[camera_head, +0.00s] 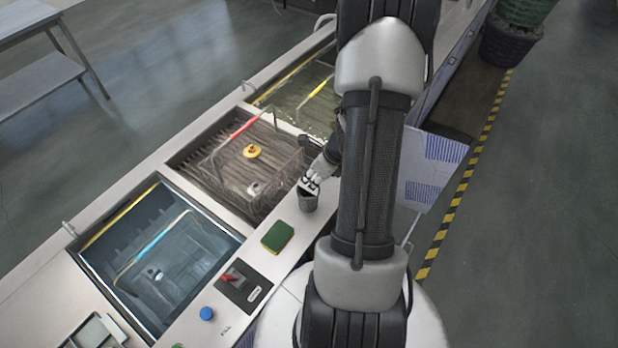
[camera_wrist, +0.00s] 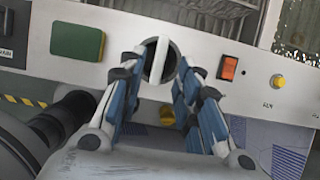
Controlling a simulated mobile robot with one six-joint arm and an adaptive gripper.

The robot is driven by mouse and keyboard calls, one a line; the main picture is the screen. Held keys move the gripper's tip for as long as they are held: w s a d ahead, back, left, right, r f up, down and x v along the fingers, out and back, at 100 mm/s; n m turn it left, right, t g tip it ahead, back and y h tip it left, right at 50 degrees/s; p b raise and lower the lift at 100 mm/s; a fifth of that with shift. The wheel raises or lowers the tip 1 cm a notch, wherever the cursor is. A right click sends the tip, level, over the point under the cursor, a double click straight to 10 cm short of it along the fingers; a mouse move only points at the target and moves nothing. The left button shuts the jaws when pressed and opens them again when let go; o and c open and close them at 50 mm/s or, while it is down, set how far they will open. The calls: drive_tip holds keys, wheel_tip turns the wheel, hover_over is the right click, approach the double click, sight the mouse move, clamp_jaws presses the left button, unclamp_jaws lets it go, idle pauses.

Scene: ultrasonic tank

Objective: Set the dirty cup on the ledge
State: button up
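A green sponge (camera_head: 277,236) lies on the ledge, with a red switch (camera_head: 232,276) and a blue knob (camera_head: 207,313) further left. The basins hold wire baskets; a yellow ring-like piece (camera_head: 252,151) is in the middle one.

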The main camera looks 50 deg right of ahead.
drive_tip(key=p+v, duration=0.2)
drive_tip(key=v, duration=0.3)
drive_tip(key=shift+s+r, duration=0.1)
drive_tip(key=shift+r, duration=0.3)
